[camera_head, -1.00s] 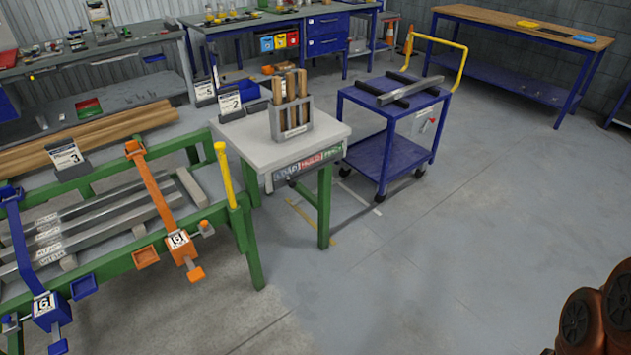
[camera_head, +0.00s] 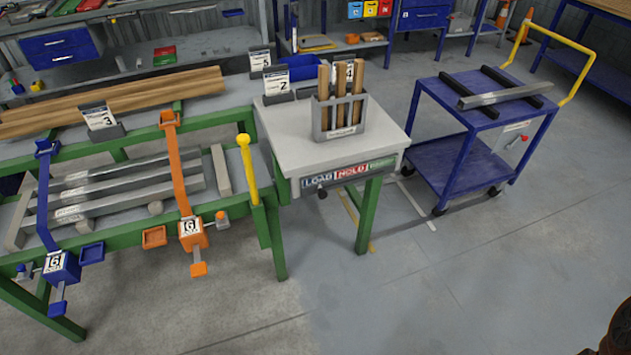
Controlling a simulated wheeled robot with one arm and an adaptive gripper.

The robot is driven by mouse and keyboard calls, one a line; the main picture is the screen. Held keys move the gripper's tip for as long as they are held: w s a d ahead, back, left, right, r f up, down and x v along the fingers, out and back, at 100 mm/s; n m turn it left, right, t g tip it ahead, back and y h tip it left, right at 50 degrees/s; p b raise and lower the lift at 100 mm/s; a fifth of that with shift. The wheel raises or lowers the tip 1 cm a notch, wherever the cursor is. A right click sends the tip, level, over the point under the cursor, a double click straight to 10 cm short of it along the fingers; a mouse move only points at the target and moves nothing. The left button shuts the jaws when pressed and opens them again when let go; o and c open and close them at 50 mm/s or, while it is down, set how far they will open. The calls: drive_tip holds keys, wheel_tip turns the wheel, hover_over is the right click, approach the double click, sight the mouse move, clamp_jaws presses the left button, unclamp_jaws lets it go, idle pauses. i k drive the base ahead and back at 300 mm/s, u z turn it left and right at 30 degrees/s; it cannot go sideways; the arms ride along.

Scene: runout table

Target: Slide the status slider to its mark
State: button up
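The status slider strip (camera_head: 350,173) runs along the front edge of the small grey-topped table (camera_head: 285,135). It has a blue label that reads LOAD, a red one that reads HOLD, and a green one at the right, too small to read surely. Which mark is meant cannot be told. My gripper is not in view; only a dark reddish part, probably of my arm, shows at the bottom right corner.
A grey holder (camera_head: 340,131) with wooden handles stands on the small table. At left is a green rack (camera_head: 130,234) with metal bars and blue and orange clamps. A blue cart (camera_head: 478,120) stands at right. The floor (camera_head: 420,290) in front is clear.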

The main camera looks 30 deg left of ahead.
sight(322, 195)
drive_tip(key=u, duration=0.7)
drive_tip(key=i, duration=0.8)
drive_tip(key=u, duration=0.9)
